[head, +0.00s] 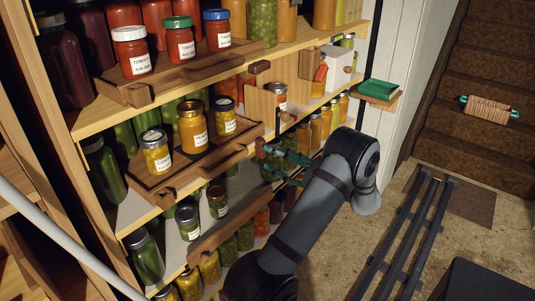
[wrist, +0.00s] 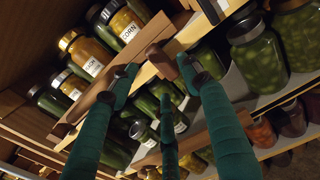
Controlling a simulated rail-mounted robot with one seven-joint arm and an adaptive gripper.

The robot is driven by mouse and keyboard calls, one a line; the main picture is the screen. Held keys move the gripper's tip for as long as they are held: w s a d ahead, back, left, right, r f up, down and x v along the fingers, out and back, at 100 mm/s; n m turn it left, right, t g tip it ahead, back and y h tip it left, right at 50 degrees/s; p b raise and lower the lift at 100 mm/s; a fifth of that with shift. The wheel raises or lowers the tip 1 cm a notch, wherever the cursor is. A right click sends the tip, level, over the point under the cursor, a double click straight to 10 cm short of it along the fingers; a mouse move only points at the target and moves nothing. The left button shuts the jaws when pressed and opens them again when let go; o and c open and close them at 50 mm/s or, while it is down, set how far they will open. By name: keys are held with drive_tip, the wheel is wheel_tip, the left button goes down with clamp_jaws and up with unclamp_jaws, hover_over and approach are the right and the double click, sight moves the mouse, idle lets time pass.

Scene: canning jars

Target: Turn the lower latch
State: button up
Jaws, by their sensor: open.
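The lower latch (head: 261,148) is a small brown wooden block on the middle shelf's front edge, at the right end of the tray there. In the wrist view a brown block (wrist: 160,62) between the fingers appears to be this latch. My gripper (head: 274,163) has teal fingers with dark tips and is in front of the shelf, close to the latch. In the wrist view my gripper (wrist: 160,72) is open, its fingers spread on either side of the block. I cannot tell whether any finger touches it.
Another brown latch (head: 259,67) sits on the shelf above. A wooden tray (head: 165,195) holds jars left of my gripper, and green jars (wrist: 258,55) stand close on the right in the wrist view.

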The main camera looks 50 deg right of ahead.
sight(263, 151)
drive_tip(key=s, duration=0.8)
drive_tip(key=shift+a, duration=0.15)
drive_tip(key=w, duration=1.2)
drive_tip(key=shift+d, duration=0.2)
drive_tip(key=shift+s, duration=0.1)
